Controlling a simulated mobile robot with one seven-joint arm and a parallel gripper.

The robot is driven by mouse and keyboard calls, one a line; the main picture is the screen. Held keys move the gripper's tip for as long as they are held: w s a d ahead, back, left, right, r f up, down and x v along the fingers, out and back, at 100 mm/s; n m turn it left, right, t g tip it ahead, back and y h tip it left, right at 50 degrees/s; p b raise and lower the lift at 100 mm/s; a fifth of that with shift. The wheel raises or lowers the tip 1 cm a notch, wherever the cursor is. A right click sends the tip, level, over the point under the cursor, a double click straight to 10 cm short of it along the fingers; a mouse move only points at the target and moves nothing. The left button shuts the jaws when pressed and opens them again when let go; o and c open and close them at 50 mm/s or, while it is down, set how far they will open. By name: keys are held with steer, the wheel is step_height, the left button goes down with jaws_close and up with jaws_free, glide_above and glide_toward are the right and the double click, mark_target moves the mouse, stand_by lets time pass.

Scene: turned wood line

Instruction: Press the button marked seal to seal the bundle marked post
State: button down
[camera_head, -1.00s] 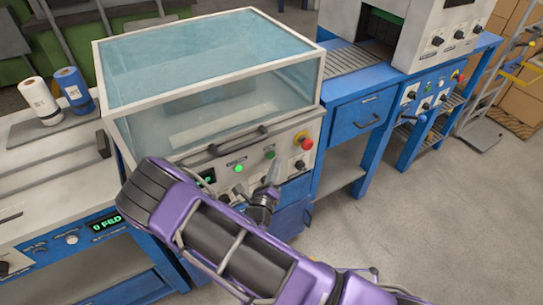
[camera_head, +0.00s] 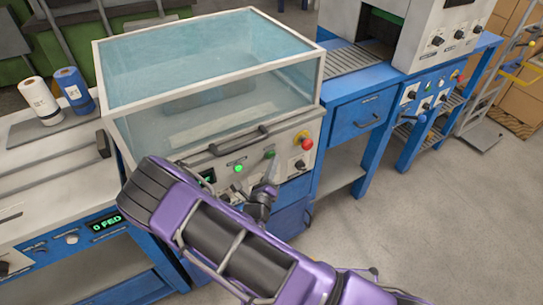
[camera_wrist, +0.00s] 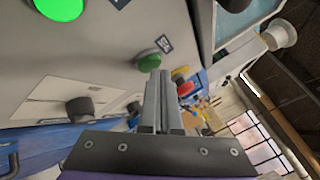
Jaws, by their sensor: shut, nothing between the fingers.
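My gripper (camera_head: 270,174) is shut and empty in front of the control panel (camera_head: 225,172) of the clear-hooded machine. In the wrist view its fingertips (camera_wrist: 157,75) are at the dark green button (camera_wrist: 149,62), which also shows in the head view (camera_head: 269,154). I cannot tell whether they touch it. A bright green lit button (camera_head: 238,168) sits to its left; it also shows in the wrist view (camera_wrist: 60,8). The small labels are too blurred to read, so I cannot tell which one says seal. No bundle marked post can be made out; pale and grey shapes lie behind the hood (camera_head: 190,58).
A red knob on yellow (camera_head: 306,143) and a black knob (camera_head: 300,165) are close to my gripper. A handle (camera_head: 238,143) runs above the panel. A bench with two rolls (camera_head: 72,86) stands left, a blue bench (camera_head: 362,118) right.

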steer(key=shift+w+a, duration=0.15)
steer(key=shift+w, duration=0.1)
stand_by(0.3)
steer(key=shift+s, duration=0.15)
steer(key=shift+s+d+p, duration=0.35)
steer(key=shift+s+d, duration=0.1)
steer(key=shift+s, duration=0.1)
steer(key=shift+s+d+p, duration=0.45)
steer(key=shift+s+d, duration=0.25)
steer(key=shift+s, duration=0.35)
steer(key=shift+s+d+p, duration=0.4)
steer(key=shift+s+d, duration=0.3)
steer(key=shift+s, duration=0.3)
steer(key=shift+r, duration=0.1)
